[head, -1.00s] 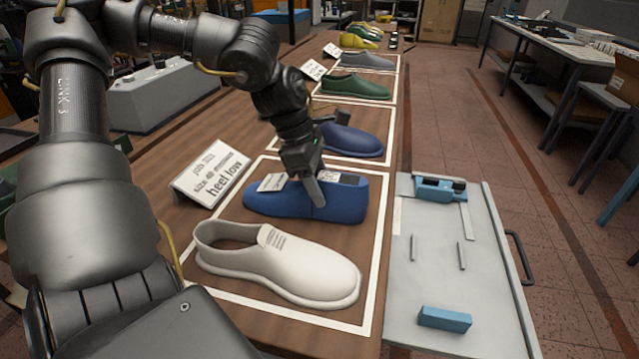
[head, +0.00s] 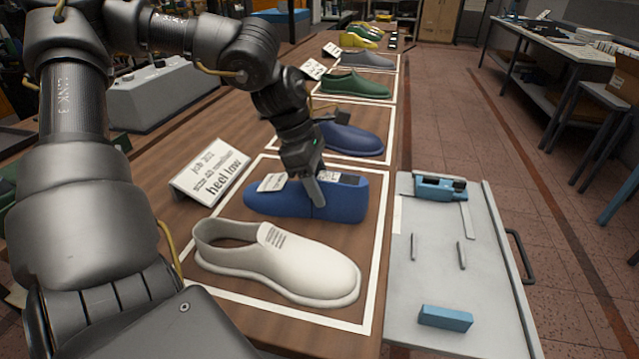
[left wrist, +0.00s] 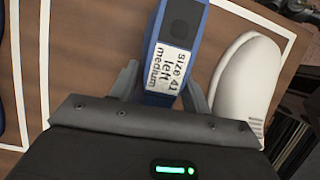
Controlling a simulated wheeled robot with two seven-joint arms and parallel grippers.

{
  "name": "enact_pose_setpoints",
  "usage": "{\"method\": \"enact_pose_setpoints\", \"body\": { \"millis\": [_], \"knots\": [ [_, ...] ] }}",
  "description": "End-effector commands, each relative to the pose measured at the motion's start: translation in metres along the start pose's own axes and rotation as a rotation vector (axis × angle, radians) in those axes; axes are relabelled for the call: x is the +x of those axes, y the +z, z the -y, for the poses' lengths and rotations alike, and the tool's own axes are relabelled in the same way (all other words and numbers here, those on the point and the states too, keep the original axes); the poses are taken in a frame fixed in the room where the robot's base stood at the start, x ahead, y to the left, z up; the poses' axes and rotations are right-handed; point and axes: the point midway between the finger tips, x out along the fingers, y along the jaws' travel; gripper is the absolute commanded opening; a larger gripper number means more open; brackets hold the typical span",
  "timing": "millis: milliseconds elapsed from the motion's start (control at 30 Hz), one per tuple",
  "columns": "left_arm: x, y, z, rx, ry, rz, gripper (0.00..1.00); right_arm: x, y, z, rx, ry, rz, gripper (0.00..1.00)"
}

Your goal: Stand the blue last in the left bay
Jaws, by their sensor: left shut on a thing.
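In the left wrist view, the blue last (left wrist: 191,18) sits between my left gripper's fingers (left wrist: 160,88), with a label reading "size 41 left medium". I cannot tell whether it touches the bench. My right gripper is out of view.
A card (head: 209,175) reading "heel low" stands left of the bay. A grey tray (head: 440,275) at right carries a blue block (head: 445,317) and small tools.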

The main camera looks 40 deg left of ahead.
Motion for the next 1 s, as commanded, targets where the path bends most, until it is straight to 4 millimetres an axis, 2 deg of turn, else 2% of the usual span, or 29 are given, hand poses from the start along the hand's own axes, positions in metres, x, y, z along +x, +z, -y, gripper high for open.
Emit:
{"method": "enact_pose_setpoints", "body": {
  "millis": [267,300,467,767,900,1000],
  "knots": [
    [0.000,0.001,0.000,0.001,0.001,0.002,0.04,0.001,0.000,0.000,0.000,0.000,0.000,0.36],
    [0.000,0.001,0.000,0.001,0.001,0.002,0.53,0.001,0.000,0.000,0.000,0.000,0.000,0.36],
    [0.000,0.000,0.000,0.001,0.001,0.001,0.73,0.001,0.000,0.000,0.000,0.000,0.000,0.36],
    [0.001,-0.001,0.000,-0.001,-0.001,-0.001,0.73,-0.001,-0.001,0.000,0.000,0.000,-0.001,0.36],
    [0.001,0.000,0.000,0.000,0.000,0.000,0.73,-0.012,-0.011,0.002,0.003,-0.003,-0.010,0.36],
    [-0.021,0.001,-0.001,0.001,0.005,0.002,0.73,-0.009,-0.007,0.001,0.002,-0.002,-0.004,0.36]
  ]
}}
